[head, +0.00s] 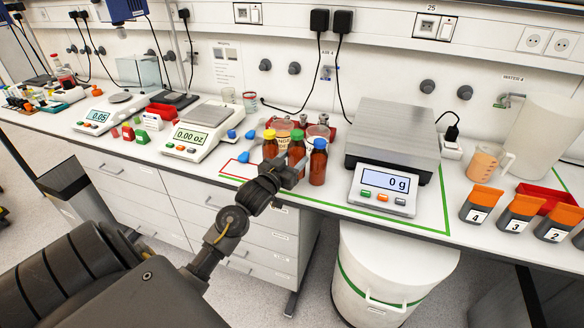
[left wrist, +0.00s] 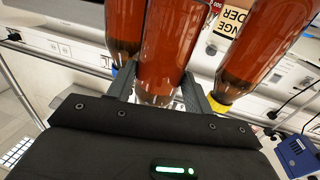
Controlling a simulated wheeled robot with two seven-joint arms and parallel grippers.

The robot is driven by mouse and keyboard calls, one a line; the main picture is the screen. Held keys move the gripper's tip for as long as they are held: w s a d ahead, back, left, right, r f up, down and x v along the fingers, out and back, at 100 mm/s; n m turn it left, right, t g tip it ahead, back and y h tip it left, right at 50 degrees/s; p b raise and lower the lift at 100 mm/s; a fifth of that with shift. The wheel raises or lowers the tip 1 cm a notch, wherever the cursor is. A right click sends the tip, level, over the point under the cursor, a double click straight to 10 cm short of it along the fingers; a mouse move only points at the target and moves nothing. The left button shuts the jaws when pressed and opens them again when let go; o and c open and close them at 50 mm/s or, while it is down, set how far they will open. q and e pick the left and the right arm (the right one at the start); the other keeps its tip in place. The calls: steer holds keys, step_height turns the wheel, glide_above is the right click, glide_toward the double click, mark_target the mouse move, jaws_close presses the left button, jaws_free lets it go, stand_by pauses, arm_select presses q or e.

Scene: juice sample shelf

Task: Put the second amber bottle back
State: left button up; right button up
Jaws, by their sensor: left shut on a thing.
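My left gripper (head: 293,172) reaches in from the front and is shut on the middle bottle, which also shows between the fingers (left wrist: 160,92) in the left wrist view as the middle amber bottle (left wrist: 168,45). The blue-capped bottle (left wrist: 123,30) and yellow-capped bottle (left wrist: 255,50) flank it. The middle bottle's lower part is hidden by the gripper. My right gripper is not in view.
Labelled tubs (head: 283,131) stand right behind the bottles. A scale with a 0 g display (head: 385,188) is close to their right, and a balance (head: 192,138) is to their left. A red-outlined patch (head: 236,170) of bench left of the bottles is mostly clear.

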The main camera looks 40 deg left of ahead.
arm_select(q)
steer(key=shift+w+a+f, duration=0.15)
steer(key=shift+w+f, duration=0.05)
steer(key=shift+f, duration=0.1)
step_height(320, 180, down, 2)
steer(key=shift+f+p, duration=0.1)
steer(key=shift+p, duration=0.45)
steer(key=shift+f, duration=0.35)
steer(key=shift+f, duration=0.1)
steer(key=o, duration=1.2)
steer(key=shift+o, duration=0.2)
